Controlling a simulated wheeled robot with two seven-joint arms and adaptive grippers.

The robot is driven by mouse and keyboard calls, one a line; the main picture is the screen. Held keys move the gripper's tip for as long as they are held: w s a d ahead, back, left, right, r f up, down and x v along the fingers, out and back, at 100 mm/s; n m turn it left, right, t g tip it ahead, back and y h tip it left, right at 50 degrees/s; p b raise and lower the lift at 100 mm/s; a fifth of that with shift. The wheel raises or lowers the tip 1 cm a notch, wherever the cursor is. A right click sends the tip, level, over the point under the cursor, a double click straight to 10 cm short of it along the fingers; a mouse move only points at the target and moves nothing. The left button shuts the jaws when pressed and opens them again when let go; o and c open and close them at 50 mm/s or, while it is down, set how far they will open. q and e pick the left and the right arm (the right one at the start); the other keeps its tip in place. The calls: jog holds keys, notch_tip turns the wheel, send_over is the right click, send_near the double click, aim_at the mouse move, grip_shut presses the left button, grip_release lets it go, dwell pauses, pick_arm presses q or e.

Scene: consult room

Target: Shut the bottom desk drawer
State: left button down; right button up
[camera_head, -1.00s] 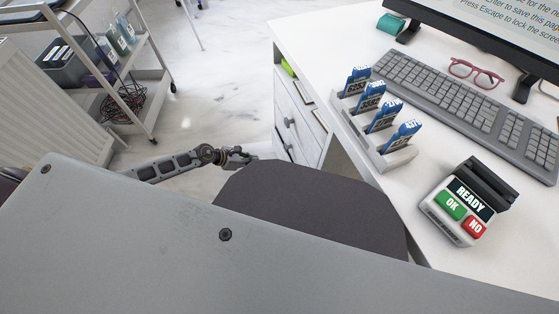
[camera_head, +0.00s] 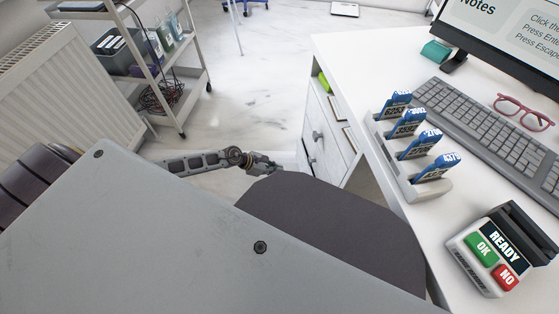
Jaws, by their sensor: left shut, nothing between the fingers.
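My left gripper (camera_head: 274,166) is shut and empty, just left of the bottom drawer front. Whether it touches the front cannot be told. My right gripper is out of view.
The dark rounded surface (camera_head: 330,225), perhaps a seat, fills the space before the drawers. A trolley (camera_head: 185,97) and a radiator (camera_head: 85,75) stand at left. The desk top (camera_head: 350,52) holds a keyboard, a card rack and a terminal. The floor (camera_head: 255,90) behind my gripper is clear.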

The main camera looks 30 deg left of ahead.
pick_arm(q)
jog(key=b, duration=0.4)
send_near(306, 174)
notch_tip(306, 174, down, 3)
jog(key=w+d, duration=0.2)
jog(key=shift+d+r, duration=0.1)
jog(key=shift+d, duration=0.2)
jog(key=shift+w+d, duration=0.1)
jog(key=shift+d, duration=0.05)
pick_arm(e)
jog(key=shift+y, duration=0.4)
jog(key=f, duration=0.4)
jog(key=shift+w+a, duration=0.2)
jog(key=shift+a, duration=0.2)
pick_arm(q)
jog(key=shift+r, duration=0.1)
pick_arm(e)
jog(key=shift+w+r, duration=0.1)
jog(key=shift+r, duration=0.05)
